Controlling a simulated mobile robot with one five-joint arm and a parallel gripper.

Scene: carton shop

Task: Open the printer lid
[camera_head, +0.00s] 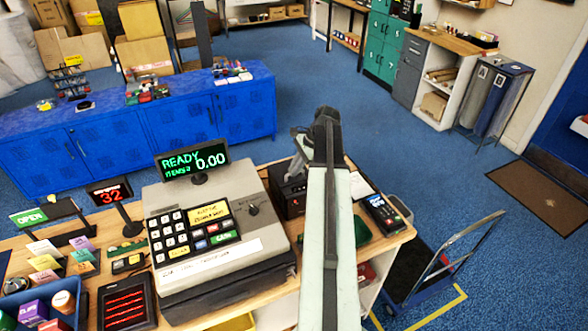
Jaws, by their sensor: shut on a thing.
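The printer (285,192) is a small black box on the wooden counter, just right of the cash register. My arm reaches over the counter and hides the printer's right side. My gripper (297,166) is at the printer's top rear, its jaws shut on what appears to be the printer lid. The jaws and arm cover most of the lid, so I cannot tell how far it is raised.
The cash register (215,232) stands close left of the printer. A card terminal (383,214) lies to the right, near the counter's right edge. A blue cabinet (150,130) stands behind, with open floor between.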

